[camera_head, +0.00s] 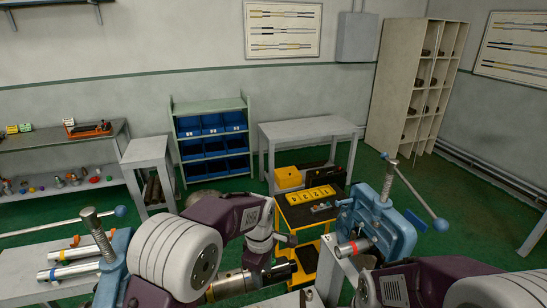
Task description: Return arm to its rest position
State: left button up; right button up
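My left arm comes in from the bottom left and bends toward the middle. My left gripper (284,272) is near the bottom middle, in front of the yellow cart. Its fingertips are small and dark, and I cannot tell whether they are apart. My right arm (425,283) shows only as purple and white links at the bottom right; its gripper is out of view. A blue pipe vise (378,222) stands right of the middle, with a red-banded pipe (353,247) at it. Another blue vise (112,272) stands at the left, partly hidden by my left arm.
A yellow-and-black cart (306,214) with a numbered yellow tray (312,195) stands beyond my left gripper. Metal pipes (72,254) lie on the left bench. A shelf of blue bins (213,143), a grey table (308,128) and a cubby rack (413,85) stand along the back.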

pick_arm(q)
jog(key=s+a+n+b, duration=0.1)
jog(key=s+a+b, duration=0.1)
jog(key=a, duration=0.6)
jog(key=s+a+f+m, duration=0.3)
jog(key=s+m, duration=0.4)
jog(key=s+a+f+m+b, duration=0.1)
jog(key=s+a+f+m, duration=0.2)
jog(key=s+m, duration=0.3)
jog(key=shift+s+a+m+t, duration=0.3)
jog(key=shift+s+a+m, duration=0.1)
jog(key=shift+s+a, duration=0.15)
pick_arm(e)
jog(key=f, duration=0.3)
jog(key=shift+w+f, duration=0.25)
jog(key=shift+f, duration=0.05)
